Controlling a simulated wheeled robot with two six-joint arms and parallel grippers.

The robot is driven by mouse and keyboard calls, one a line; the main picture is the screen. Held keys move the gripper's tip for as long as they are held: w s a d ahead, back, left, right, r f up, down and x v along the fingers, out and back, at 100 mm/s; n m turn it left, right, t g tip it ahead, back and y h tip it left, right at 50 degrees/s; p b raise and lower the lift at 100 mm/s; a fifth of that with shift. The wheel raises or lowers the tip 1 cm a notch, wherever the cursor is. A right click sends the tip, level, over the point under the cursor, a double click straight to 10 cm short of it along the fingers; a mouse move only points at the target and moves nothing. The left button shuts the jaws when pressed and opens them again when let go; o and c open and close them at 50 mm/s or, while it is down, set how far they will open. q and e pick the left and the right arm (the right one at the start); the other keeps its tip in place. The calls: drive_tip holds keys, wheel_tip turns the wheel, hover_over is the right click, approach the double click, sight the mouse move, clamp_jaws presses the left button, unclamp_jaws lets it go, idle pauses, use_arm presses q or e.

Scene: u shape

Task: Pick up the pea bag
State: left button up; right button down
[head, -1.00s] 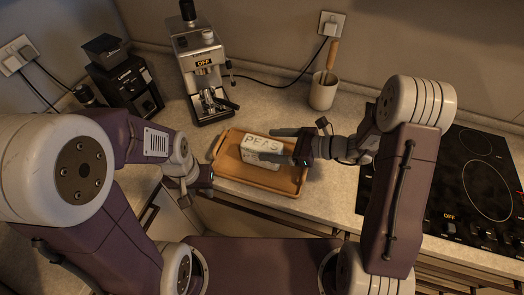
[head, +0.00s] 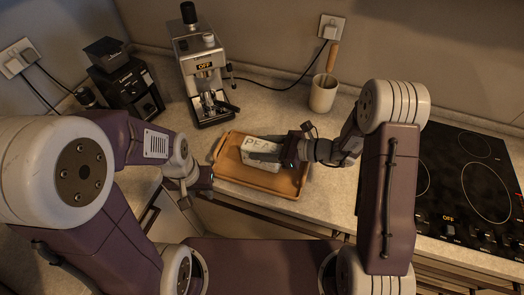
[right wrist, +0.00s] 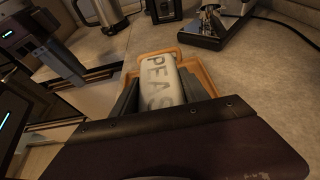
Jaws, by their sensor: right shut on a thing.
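The pea bag (head: 255,148) is a pale block-like bag lettered PEAS on the wooden tray (head: 228,170). In the right wrist view the bag (right wrist: 158,80) lies between the two dark fingers of my right gripper (right wrist: 160,98). In the head view my right gripper (head: 268,153) reaches in from the right, covers part of the bag, and is shut on it. The bag appears to be still at tray level; I cannot tell if it touches the tray. My left gripper (head: 204,182) is left of the tray, near the counter's front edge; its fingers are not clear.
An espresso machine (head: 205,75) stands behind the tray, with a black grinder (head: 128,85) to its left. A utensil pot (head: 323,93) stands behind right. A black cooktop (head: 470,190) lies to the right. Counter between tray and machine is clear.

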wheel_tip(320, 180, up, 4)
drive_tip(key=shift+w+r, duration=0.1)
drive_tip(key=shift+r, duration=0.05)
drive_tip(key=s+d+r, duration=0.1)
drive_tip(key=d+r, duration=0.5)
drive_tip(key=d, duration=0.5)
drive_tip(key=shift+s+d+r, duration=0.25)
drive_tip(key=shift+d+r, duration=0.05)
drive_tip(key=shift+r, duration=0.1)
drive_tip(key=shift+f, duration=0.1)
